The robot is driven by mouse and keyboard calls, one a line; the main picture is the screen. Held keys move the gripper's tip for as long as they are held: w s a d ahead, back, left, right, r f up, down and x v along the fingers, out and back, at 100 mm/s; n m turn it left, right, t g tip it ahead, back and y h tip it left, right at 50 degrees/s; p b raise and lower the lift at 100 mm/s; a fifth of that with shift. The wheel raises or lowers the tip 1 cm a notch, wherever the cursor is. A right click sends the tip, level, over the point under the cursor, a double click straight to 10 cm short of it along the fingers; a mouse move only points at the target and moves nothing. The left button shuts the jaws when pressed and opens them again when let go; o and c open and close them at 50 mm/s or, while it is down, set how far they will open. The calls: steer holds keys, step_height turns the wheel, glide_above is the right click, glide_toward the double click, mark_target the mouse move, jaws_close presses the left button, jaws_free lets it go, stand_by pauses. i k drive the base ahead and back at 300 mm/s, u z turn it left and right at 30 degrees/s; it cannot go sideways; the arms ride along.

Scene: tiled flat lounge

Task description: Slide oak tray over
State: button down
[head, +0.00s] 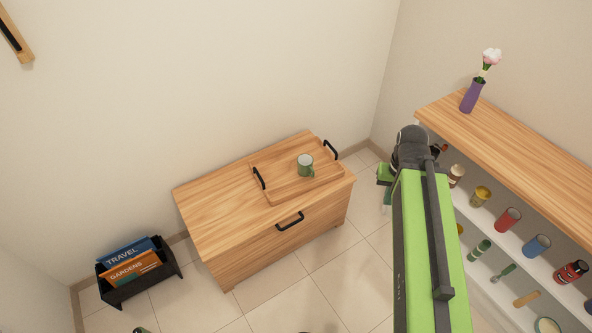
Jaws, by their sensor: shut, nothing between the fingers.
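The oak tray (277,187) lies flat on top of a low wooden chest (212,208), towards its right end. It has a black handle at its left end and another at its right end. My gripper (387,203) is to the right of the chest, at the far end of my green arm, apart from the tray. It is shut and empty, and is small and partly hidden by my wrist.
A wooden-topped shelf unit (520,145) at the right holds several jars and tools, with a purple vase (472,97) on top. A black rack (140,283) of books stands on the floor left of the chest. The chest top's left part is clear. Tiled floor (330,285) lies open in front.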

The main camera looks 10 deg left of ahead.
mark_target(276, 174)
steer(key=z, duration=0.1)
steer(key=i, duration=1.3)
steer(key=u, duration=4.8)
steer(key=i, duration=0.15)
steer(key=z, duration=1.65)
steer(key=k, duration=0.7)
steer(key=z, duration=0.25)
steer(key=i, duration=0.55)
steer(key=u, duration=0.25)
